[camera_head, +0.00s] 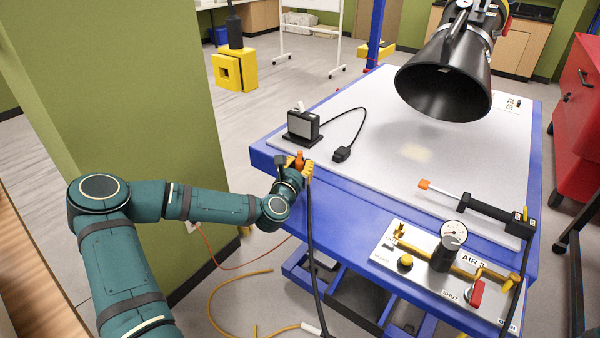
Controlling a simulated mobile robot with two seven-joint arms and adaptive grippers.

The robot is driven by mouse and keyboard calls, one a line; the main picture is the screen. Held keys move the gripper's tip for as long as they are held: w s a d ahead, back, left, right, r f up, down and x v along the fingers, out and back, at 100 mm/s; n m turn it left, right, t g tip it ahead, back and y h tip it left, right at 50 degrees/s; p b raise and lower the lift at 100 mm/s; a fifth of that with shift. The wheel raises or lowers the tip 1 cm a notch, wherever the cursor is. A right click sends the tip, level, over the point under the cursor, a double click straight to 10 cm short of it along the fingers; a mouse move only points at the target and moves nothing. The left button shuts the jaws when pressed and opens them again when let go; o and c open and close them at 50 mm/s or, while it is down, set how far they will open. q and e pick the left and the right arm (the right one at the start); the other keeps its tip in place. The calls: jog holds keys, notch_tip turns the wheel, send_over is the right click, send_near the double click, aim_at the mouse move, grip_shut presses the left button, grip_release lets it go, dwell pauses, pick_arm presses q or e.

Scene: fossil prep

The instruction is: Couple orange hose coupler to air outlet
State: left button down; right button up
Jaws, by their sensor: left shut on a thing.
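My left gripper (303,170) is at the near left edge of the blue table, shut on the orange hose coupler (299,157). Only the coupler's orange top shows clearly; the fingers hide the rest. A black hose (311,225) hangs from the grip toward the floor. The air panel (385,254), marked AIR 3, lies at the table's front right. A brass fitting (399,231), apparently the air outlet, is at the left end of its pipe, well right of the gripper and apart from the coupler. My right gripper is not in view.
The panel carries a gauge (453,232) and a red valve handle (476,293). A black tool with an orange tip (470,207) lies behind it. A black extraction hood (445,80) hangs above the table. A small black device (303,127) and its cable are near the left edge.

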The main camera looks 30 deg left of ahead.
pick_arm(q)
notch_tip(320, 180, up, 10)
jog(key=p, duration=0.2)
jog(key=shift+p, duration=0.3)
